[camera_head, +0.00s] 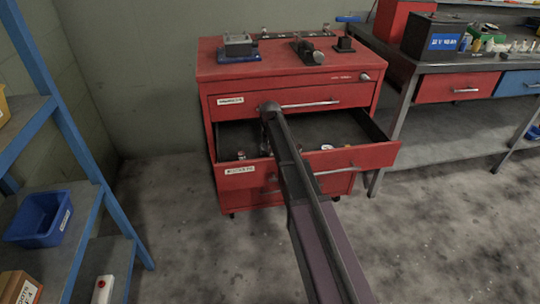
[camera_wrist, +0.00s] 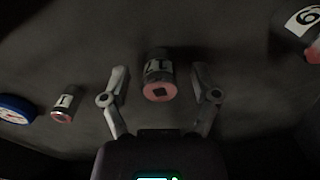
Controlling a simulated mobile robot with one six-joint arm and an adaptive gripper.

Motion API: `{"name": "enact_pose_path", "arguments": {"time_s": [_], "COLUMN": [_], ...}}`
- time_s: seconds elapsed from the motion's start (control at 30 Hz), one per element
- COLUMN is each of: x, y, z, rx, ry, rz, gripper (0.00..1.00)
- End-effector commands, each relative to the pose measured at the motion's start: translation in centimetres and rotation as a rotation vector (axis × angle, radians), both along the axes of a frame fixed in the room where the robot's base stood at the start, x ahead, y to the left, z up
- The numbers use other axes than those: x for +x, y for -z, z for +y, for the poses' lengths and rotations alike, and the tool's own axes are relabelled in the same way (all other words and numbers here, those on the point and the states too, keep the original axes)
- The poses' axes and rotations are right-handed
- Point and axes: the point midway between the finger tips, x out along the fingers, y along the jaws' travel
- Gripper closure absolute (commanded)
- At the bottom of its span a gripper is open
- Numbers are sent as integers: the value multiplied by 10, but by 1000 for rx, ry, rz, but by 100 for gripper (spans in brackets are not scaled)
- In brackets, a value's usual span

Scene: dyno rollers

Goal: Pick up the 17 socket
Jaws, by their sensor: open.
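A dark cylindrical socket (camera_wrist: 158,68) with a white label, which looks like 17 seen upside down, lies in the drawer in the wrist view. Its reddish end with a square hole faces my gripper. In the head view the open drawer (camera_head: 370,157) belongs to a red tool cabinet (camera_head: 290,78). My arm reaches over the drawer and hides part of it, and the fingers cannot be made out there.
In the wrist view, a smaller labelled socket (camera_wrist: 64,107) and a blue round thing (camera_wrist: 16,108) lie left. A larger socket (camera_wrist: 298,30) marked 6 or 9 lies upper right. A workbench (camera_head: 440,140) stands right of the cabinet, a blue shelf rack (camera_head: 75,145) left.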

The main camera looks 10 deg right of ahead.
Motion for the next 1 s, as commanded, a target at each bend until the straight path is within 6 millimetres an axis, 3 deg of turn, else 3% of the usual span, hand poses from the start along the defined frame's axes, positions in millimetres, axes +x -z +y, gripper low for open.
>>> {"name": "enact_pose_path", "arguments": {"time_s": [0.3, 0.57, 1.0], "x": [0, 0, 0], "y": [0, 0, -1], "z": [0, 0, -1], "rx": [0, 0, 0], "ry": [0, 1, 1], "rz": [0, 0, 0], "gripper": [21, 99, 100]}}
